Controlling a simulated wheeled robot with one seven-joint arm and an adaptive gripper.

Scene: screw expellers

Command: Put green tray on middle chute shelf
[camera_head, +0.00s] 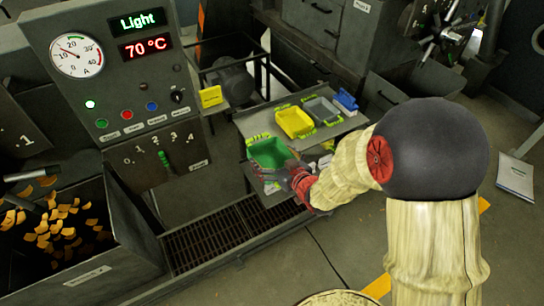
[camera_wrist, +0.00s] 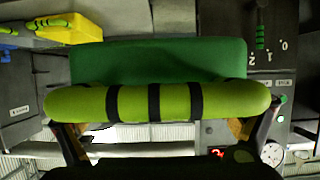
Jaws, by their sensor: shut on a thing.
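The green tray (camera_head: 270,152) is at the end of my arm in the head view, near the left end of the metal shelf that carries other trays. My gripper (camera_head: 298,172) is shut on its handle side. In the wrist view, the tray's yellow-green handle (camera_wrist: 160,101) with black bands lies across my gripper's two fingers (camera_wrist: 162,128), with the green tray body (camera_wrist: 158,60) behind it. I cannot tell whether the tray touches a shelf. The metal shelf (camera_head: 250,124) is partly hidden by the trays.
A yellow tray (camera_head: 295,122), a grey tray (camera_head: 322,109) and a blue item (camera_head: 346,100) stand on the shelf to the right. The control panel (camera_head: 115,70) stands at left. A bin of orange pieces (camera_head: 85,225) is at lower left. A floor grate (camera_head: 215,235) lies below.

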